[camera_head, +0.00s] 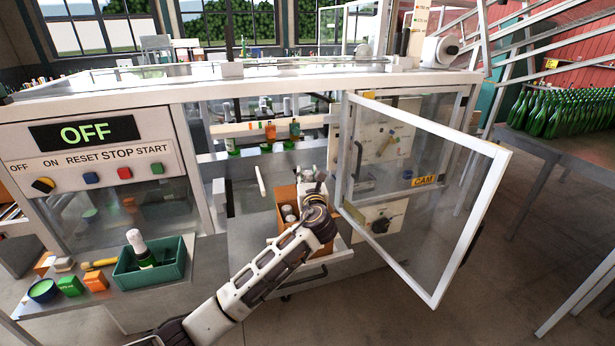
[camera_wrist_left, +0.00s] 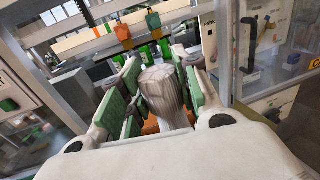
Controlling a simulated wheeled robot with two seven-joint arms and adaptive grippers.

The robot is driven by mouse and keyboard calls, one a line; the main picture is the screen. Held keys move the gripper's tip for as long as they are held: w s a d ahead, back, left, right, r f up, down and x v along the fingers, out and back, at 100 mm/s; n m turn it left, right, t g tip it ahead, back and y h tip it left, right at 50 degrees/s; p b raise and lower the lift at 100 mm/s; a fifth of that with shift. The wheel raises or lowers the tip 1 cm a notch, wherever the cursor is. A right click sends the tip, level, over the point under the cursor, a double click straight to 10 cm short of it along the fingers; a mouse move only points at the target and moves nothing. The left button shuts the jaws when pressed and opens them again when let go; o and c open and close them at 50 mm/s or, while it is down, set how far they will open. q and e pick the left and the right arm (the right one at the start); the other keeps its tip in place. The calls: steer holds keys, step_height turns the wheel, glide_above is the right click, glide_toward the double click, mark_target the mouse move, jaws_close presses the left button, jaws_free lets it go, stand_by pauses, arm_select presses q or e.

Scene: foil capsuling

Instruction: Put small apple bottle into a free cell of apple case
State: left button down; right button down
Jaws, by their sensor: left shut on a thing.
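My left gripper (camera_head: 314,192) is over the right part of an orange case (camera_head: 283,190), which I take as the apple case, inside the machine's open bay. In the left wrist view, its green-padded fingers (camera_wrist_left: 160,85) are shut on a bottle with a grey foil-covered top (camera_wrist_left: 165,88), which I take as the small apple bottle. The bottle's lower part is hidden. My right gripper is not in view.
A glazed door (camera_head: 478,152) stands open to the right of the case. A green bin (camera_head: 172,268) with a white-topped bottle (camera_head: 138,243) stands on the left shelf. Small bottles (camera_head: 270,132) stand behind the bay. Many green bottles fill a table (camera_head: 545,150) at far right.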

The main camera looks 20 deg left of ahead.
arm_select(q)
steer(key=shift+f, duration=0.45)
steer(key=shift+f+b, duration=0.45)
steer(key=shift+f, duration=0.4)
stand_by(0.5)
steer(key=shift+f+b, duration=0.3)
steer(key=shift+f, duration=0.5)
stand_by(0.3)
steer(key=shift+f+b, duration=0.6)
steer(key=shift+f, duration=0.85)
stand_by(0.7)
steer(key=shift+r+p, duration=0.3)
steer(key=shift+p, duration=0.1)
